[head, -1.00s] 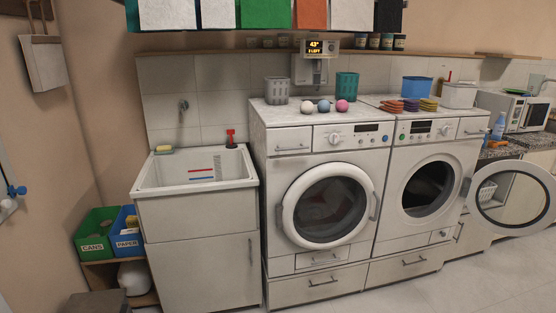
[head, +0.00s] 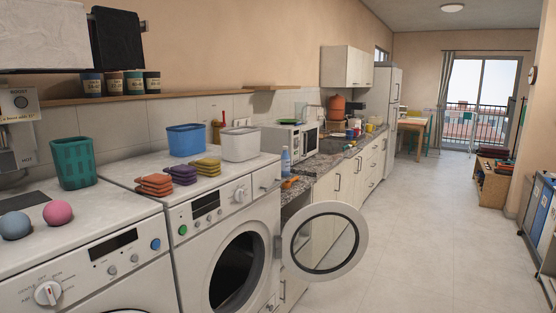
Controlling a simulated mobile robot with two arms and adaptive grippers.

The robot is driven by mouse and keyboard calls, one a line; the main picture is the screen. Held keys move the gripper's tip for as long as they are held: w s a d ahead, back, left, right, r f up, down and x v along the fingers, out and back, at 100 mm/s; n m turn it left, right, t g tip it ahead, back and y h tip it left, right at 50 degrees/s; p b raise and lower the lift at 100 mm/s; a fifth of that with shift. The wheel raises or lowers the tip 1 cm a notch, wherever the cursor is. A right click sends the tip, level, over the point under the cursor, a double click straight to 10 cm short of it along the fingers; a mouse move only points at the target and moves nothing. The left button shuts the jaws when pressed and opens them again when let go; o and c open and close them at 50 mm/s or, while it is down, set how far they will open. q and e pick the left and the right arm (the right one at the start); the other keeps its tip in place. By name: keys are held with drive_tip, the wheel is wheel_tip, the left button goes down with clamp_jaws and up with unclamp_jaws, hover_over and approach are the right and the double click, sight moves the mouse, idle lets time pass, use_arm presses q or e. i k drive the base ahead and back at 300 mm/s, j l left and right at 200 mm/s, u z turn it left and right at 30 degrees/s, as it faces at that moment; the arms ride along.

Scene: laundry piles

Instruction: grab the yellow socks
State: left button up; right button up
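The yellow socks (head: 207,167) lie as a small folded pile on top of the right-hand machine, toward its back. They are the rightmost of three piles, beside the purple socks (head: 183,174) and the orange socks (head: 155,184). The piles sit close together in a slanting row. Neither of my grippers shows in the head view.
The right-hand machine's round door (head: 325,243) stands wide open into the aisle. A blue bin (head: 186,140) and a white bin (head: 240,144) stand behind the socks. A teal basket (head: 73,162) and two balls are at left. The floor (head: 420,230) at right is clear.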

sight(206, 166)
drive_tip(key=i+z, duration=0.3)
drive_tip(key=i, duration=0.65)
